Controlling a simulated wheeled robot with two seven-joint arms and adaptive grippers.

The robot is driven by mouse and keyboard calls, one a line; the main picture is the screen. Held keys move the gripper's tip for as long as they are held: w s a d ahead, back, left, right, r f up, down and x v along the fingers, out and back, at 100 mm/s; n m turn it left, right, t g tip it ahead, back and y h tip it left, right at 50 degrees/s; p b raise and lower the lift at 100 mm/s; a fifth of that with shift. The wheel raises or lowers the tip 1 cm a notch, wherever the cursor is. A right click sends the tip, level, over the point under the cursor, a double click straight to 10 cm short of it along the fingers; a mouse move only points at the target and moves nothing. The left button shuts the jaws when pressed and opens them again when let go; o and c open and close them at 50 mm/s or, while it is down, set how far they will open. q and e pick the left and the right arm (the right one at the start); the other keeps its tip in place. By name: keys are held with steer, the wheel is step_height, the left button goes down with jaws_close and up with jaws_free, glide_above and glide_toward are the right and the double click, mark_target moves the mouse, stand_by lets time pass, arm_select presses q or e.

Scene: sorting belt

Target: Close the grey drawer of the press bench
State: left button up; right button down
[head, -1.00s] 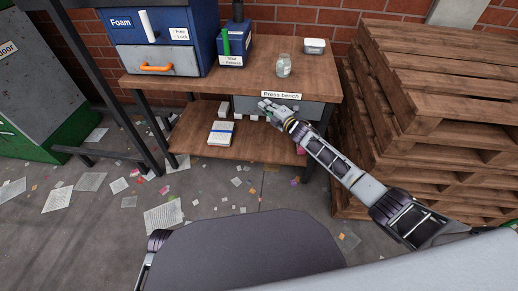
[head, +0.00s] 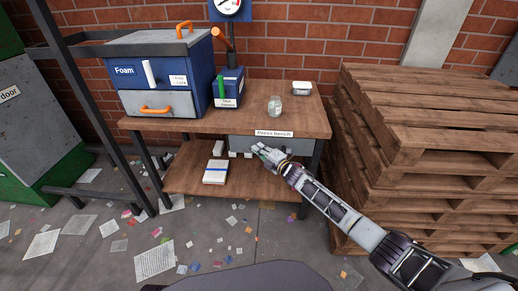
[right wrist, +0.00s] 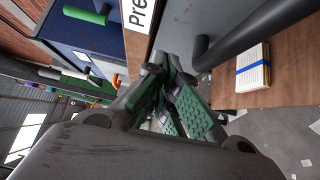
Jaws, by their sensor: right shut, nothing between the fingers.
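The grey drawer (head: 296,147) of the press bench (head: 310,116) sits below the wooden top, under the "Press bench" label. I cannot tell how far out it stands. My right gripper (head: 259,149) is at the drawer's front, left of its middle, and hides part of it. In the right wrist view its green-padded fingers (right wrist: 172,103) are together and empty, close to the grey face (right wrist: 190,28). A thick dark bar (right wrist: 255,38) runs beside them there. I cannot tell whether the fingers touch the drawer. My left gripper is out of view.
A blue Foam press (head: 190,75), a small blue box (head: 228,92), a glass jar (head: 274,106) and a white tub (head: 301,88) stand on the bench top. A strapped white stack (head: 216,172) lies on the lower shelf. Wooden pallets (head: 415,165) rise at right.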

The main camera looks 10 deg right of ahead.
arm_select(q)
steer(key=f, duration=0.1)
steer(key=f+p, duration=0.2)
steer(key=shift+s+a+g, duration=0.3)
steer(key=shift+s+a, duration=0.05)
arm_select(e)
steer(key=v, duration=1)
steer(key=shift+s, duration=0.15)
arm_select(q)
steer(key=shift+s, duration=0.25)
